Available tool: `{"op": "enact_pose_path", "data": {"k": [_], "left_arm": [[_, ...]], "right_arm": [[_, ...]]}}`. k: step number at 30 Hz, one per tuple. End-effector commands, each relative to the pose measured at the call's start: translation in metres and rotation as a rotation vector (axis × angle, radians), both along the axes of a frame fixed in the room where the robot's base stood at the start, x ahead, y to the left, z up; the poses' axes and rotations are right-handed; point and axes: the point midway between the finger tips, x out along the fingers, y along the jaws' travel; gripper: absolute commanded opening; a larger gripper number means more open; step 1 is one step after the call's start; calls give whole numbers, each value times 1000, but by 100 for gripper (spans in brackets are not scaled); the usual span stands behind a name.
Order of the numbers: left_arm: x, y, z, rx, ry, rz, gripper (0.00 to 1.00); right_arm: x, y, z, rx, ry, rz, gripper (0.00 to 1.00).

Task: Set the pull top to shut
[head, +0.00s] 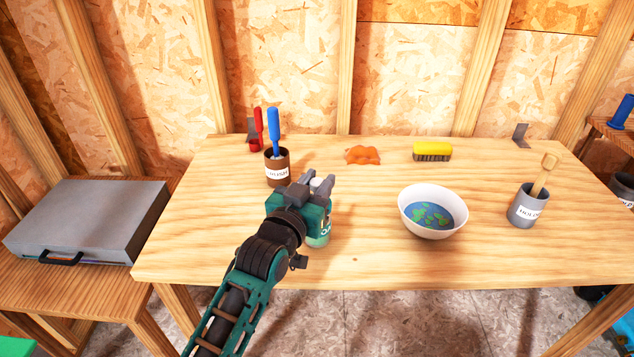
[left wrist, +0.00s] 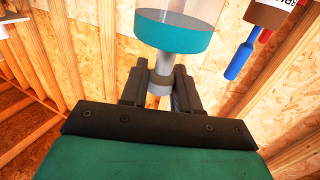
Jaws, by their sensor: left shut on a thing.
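My left gripper (head: 318,184) is at the top of a bottle (head: 318,241) standing on the workbench near its front edge. In the left wrist view, where the scene appears upside down, the bottle (left wrist: 182,10) is clear with a teal cap (left wrist: 172,33). The gripper (left wrist: 160,88) is shut on the pale grey pull top (left wrist: 162,66), with one finger on each side. My gripper hides most of the bottle in the head view. I cannot tell how far the pull top is raised. My right gripper is not in view.
A brown pot (head: 277,168) with brushes stands behind and left of the bottle. A white bowl (head: 432,228) is to the right. The bench's front centre is clear.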

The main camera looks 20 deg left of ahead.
Motion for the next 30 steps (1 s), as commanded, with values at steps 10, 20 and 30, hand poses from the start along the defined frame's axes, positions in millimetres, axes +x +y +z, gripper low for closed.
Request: {"op": "enact_pose_path", "data": {"k": [10, 20, 30], "left_arm": [[0, 0, 1, 0, -3, 0, 0], [0, 0, -12, 0, -1, 1, 0], [0, 0, -13, 0, 0, 1, 46]], "right_arm": [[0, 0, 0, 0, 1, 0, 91], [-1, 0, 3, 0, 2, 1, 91], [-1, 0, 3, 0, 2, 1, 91]]}}
